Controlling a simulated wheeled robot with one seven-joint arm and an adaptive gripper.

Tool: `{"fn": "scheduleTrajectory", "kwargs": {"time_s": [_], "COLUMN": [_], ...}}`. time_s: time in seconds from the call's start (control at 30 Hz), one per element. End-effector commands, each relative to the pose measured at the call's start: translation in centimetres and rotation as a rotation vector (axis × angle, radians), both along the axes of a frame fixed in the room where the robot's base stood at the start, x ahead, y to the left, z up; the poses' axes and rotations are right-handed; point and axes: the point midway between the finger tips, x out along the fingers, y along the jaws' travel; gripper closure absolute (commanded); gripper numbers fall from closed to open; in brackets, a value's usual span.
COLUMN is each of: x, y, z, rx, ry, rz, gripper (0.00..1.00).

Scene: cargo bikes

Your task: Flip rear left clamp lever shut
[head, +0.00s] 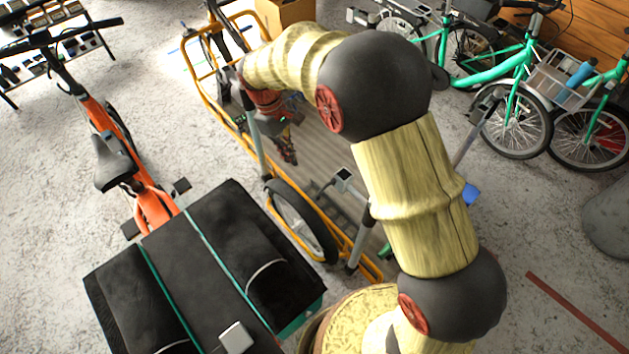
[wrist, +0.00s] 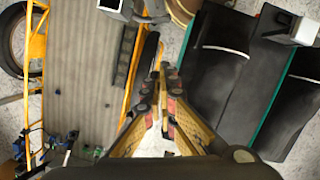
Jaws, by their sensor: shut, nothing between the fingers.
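My gripper (head: 289,155) hangs over the near side of a yellow cargo bike frame (head: 222,118) in the head view, partly hidden by my arm. In the wrist view its fingers (wrist: 163,78) are together and empty. Grey posts stand along the yellow bike, one (head: 362,235) next to its wheel (head: 300,222). A pale grey head (head: 342,176) shows near that post, and a similar one is cut off at the top of the wrist view (wrist: 111,5). I cannot make out which part is the rear left clamp lever or its position.
A black cargo box (head: 205,270) with green straps fills the near left, also on the right of the wrist view (wrist: 225,75). The bike's slatted deck (wrist: 85,60) is left of my fingers. An orange bike (head: 110,135) stands left, green bikes (head: 490,70) at upper right.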

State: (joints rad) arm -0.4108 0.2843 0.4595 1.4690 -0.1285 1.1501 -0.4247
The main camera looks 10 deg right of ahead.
Motion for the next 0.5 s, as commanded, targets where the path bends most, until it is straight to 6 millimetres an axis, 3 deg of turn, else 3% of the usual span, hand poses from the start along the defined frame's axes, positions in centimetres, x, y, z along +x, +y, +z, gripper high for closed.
{"fn": "scheduleTrajectory", "kwargs": {"time_s": [0.37,0.5], "x": [0.0,-0.2], "y": [0.0,-0.2], "z": [0.0,-1.0], "rx": [0.003,0.002], "ry": [0.000,0.002], "rz": [0.009,0.008], "gripper": [1.00,1.00]}}
